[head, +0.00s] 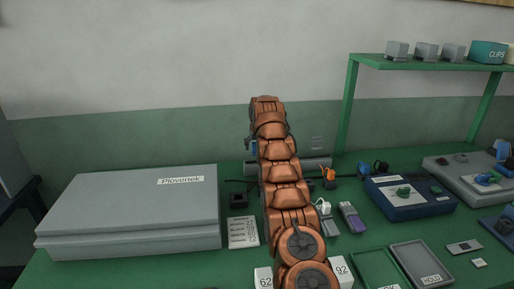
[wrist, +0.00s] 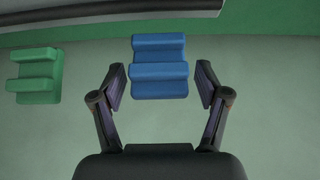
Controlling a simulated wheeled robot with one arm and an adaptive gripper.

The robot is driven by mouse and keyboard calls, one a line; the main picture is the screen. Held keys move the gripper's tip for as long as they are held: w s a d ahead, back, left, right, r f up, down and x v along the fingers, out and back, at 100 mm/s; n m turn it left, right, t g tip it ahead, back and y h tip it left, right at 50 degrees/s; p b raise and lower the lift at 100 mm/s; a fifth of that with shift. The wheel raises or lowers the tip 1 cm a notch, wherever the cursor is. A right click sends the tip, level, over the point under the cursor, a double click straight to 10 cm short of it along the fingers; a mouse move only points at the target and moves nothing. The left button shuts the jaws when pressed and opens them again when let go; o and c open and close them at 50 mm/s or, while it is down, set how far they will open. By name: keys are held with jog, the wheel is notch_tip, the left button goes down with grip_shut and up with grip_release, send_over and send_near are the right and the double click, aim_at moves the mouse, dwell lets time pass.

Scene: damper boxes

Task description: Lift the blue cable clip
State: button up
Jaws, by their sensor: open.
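The blue cable clip (wrist: 160,68) is a ridged blue block in the upper middle of the wrist view. My gripper (wrist: 160,86) is open, with one finger on each side of the clip and a visible gap on both sides. The clip's near edge lies between the fingertips. I cannot tell the height of the fingers over it.
A green clip (wrist: 36,77) lies left in the wrist view. In the head view a large grey box (head: 135,210) stands left, a dark blue device (head: 408,197) right, a green shelf (head: 430,64) behind, and trays (head: 420,262) front right.

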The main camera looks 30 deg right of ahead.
jog(key=shift+v, duration=1.1)
jog(key=v, duration=0.8)
jog(key=shift+s+a+r, duration=0.15)
jog(key=shift+s+r, duration=0.1)
jog(key=shift+r, duration=0.05)
